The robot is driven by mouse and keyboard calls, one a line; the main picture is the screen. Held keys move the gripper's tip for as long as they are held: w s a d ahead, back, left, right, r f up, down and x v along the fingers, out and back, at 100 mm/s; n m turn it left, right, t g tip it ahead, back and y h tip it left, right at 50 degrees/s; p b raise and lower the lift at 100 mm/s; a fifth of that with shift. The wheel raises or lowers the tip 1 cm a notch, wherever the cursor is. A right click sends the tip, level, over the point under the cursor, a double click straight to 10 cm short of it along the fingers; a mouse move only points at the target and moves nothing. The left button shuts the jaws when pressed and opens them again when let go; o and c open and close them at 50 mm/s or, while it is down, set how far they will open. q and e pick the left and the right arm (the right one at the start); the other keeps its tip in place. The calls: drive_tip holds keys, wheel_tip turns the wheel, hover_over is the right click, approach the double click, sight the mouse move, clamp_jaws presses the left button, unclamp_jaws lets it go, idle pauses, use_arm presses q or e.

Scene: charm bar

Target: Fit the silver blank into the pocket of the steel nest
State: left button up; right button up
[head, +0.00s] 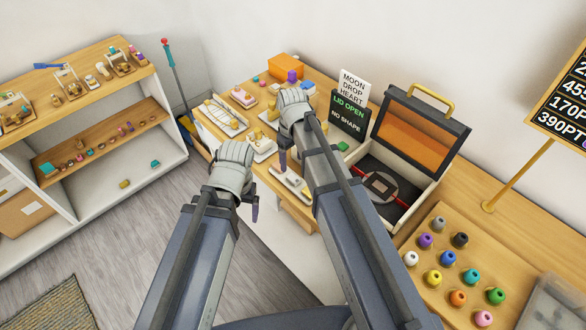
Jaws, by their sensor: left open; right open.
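An open case (425,168) stands on the bench, its lid tilted up at the back. Inside it is a round grey plate with a dark square recess, which looks like the steel nest (395,196). I cannot pick out the silver blank; it may be hidden by my arms or too small to tell. My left gripper (254,207) is open and appears empty, in front of the bench's left part. My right gripper (283,160) is open above the bench, left of the case, near a white tray (275,177). My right arm hides part of the bench beside the case.
Small white trays with wooden fixtures (222,118) and an orange box (289,68) crowd the bench's back left. Several coloured knobs (448,257) sit at right. A shelf (100,125) stands at left; floor between is clear.

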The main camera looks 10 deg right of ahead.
sight(293, 177)
drive_tip(key=shift+f+b, duration=1.3)
drive_tip(key=shift+f, duration=0.05)
wheel_tip(293, 177, down, 5)
drive_tip(key=b, duration=0.5)
drive_tip(key=shift+d+f, duration=0.1)
drive_tip(key=shift+f, duration=0.05)
drive_tip(key=shift+c, duration=0.3)
clamp_jaws()
